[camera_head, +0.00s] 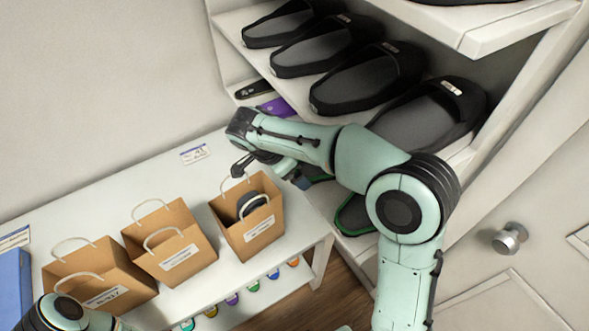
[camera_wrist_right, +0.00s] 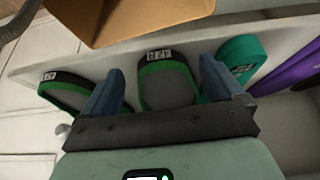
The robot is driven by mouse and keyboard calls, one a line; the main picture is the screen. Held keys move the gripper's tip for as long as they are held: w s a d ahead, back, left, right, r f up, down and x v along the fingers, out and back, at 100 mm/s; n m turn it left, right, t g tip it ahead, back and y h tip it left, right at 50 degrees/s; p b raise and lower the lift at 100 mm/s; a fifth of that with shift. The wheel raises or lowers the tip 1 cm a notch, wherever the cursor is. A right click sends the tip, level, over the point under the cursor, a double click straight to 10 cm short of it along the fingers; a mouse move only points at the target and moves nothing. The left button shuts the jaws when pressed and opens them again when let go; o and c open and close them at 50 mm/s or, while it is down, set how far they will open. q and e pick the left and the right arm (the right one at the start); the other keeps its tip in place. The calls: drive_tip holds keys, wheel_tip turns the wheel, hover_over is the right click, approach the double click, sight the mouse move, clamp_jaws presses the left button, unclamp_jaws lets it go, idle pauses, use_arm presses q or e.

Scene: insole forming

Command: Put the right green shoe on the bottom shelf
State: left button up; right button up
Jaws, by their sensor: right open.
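In the wrist view, a dark grey shoe with a green edge and a white size label (camera_wrist_right: 165,78) lies between the two blue-grey fingers of my right gripper (camera_wrist_right: 162,75). The fingers are open and apart. A second green-edged shoe (camera_wrist_right: 66,88) lies to its left. In the head view, a green-edged shoe (camera_head: 352,214) shows low in the shelf unit, partly hidden by my right arm. I cannot tell which of the pair is the right shoe. My left gripper is out of view; only part of my left arm shows at the lower left.
Black slippers (camera_head: 365,80) fill the shelf above. A teal shoe (camera_wrist_right: 240,60) and purple items (camera_wrist_right: 290,70) lie to the right in the wrist view. Several paper bags (camera_head: 168,243) stand on the white table (camera_head: 130,195); the rightmost bag (camera_head: 255,228) holds a dark shoe.

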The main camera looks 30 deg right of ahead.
drive_tip(key=p+v, duration=0.1)
drive_tip(key=v, duration=0.9)
drive_tip(key=shift+r, duration=0.2)
drive_tip(key=shift+s+a+f, duration=0.1)
